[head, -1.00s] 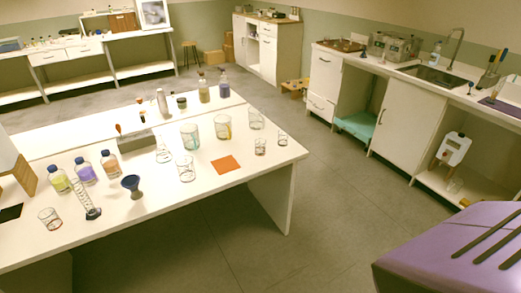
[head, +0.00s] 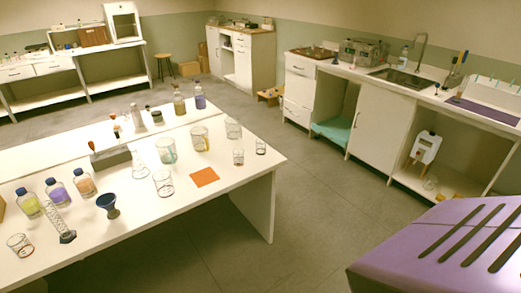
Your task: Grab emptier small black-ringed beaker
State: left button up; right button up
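Two small clear beakers stand near the right end of the white island bench. One small beaker (head: 238,157) is right of the orange square mat (head: 204,177) and behind it. The other small beaker (head: 260,147) is nearest the bench's right edge. Both have dark rims or rings; I cannot tell which is emptier. Another small beaker (head: 20,245) with a reddish ring stands at the front left. Neither gripper is in view.
Bottles, a graduated cylinder (head: 60,222) and a dark blue funnel-shaped vessel (head: 107,204) crowd the bench's left. Open floor (head: 330,215) lies between the bench and the right counter (head: 375,122). A purple slotted casing (head: 430,250) fills the lower right.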

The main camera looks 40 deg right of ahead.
aim_at(261, 147)
jog(key=i+l, duration=0.15)
jog(key=l, duration=0.25)
jog(key=i+l, duration=0.1)
jog(key=l, duration=0.25)
jog(key=i+l, duration=0.15)
jog(key=l, duration=0.25)
jog(key=i+l, duration=0.15)
jog(key=l, duration=0.2)
jog(key=i+l, duration=0.1)
jog(key=l, duration=0.3)
